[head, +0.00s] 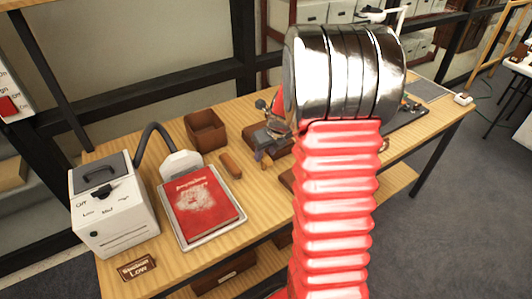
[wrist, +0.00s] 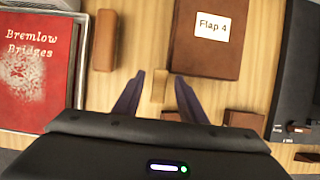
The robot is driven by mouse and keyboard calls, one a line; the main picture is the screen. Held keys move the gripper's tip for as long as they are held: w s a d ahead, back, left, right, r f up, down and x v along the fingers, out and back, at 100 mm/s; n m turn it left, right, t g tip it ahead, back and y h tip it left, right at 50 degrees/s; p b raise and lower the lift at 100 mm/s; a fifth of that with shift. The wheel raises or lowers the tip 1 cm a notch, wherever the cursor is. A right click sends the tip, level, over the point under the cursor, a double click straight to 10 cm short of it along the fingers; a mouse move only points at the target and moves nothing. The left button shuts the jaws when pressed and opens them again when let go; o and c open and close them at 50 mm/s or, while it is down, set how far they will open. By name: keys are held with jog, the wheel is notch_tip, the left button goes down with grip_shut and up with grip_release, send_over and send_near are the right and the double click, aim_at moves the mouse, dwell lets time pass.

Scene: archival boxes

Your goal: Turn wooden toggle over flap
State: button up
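In the wrist view, a dark brown flap (wrist: 205,65) carries a white label reading "Flap 4". A small pale wooden piece (wrist: 159,88), which looks like the toggle, stands upright in the picture just off the flap's lower left corner. My gripper (wrist: 160,76) is open, with one dark finger on each side of this piece and a visible gap to both. Whether it touches the flap, and how high the fingers are above it, I cannot tell. In the head view, my red arm hides much of the brown box (head: 270,137) and most of the gripper.
A red book (head: 203,205) lies in a pale tray at left, beside a white machine (head: 112,210) with a hose. A brown block (wrist: 105,40) lies left of the flap. An open brown box (head: 205,131) stands behind. A black device (wrist: 298,70) is at right.

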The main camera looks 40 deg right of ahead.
jog(key=shift+w+f, duration=0.1)
jog(key=shift+f, duration=0.15)
jog(key=shift+c, duration=0.4)
jog(key=shift+d, duration=0.1)
grip_shut()
